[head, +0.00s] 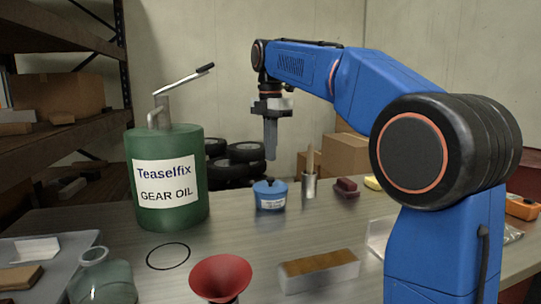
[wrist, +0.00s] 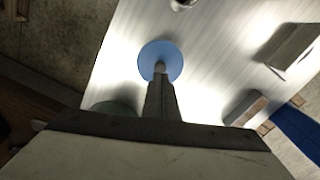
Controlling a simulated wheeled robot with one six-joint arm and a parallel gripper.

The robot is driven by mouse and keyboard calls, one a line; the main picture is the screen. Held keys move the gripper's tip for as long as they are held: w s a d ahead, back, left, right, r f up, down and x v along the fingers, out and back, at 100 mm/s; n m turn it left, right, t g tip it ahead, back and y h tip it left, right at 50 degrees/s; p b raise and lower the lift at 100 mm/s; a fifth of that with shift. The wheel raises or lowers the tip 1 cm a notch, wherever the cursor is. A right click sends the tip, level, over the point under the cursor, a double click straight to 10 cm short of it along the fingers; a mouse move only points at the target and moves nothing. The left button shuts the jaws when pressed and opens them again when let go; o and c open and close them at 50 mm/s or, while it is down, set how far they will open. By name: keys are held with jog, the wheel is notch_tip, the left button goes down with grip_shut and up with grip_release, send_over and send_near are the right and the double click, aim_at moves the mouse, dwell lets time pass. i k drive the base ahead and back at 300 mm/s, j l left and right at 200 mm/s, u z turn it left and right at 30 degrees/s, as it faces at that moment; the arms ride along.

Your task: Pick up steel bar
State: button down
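A bar with pale grey sides and a rusty-brown top (head: 318,270) lies on the table near its front edge in the head view; it is the likeliest steel bar. It also seems to show in the wrist view (wrist: 246,107), to the right of my fingers. My gripper (head: 270,158) hangs fingers down, well above the table and above a blue lidded pot (head: 270,195). It is farther back than the bar and to its left, clear of it. Its fingers (wrist: 160,68) look closed together in both views, with nothing between them.
A green gear oil drum (head: 167,217) stands left of my gripper. A red funnel (head: 220,277) is left of the bar, behind it a black ring (head: 168,256). A metal cup (head: 309,185) stands behind right. An angle piece (wrist: 287,45) lies right of the bar, partly behind my arm.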

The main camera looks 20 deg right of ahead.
aim_at(299, 274)
jog(key=k, duration=1)
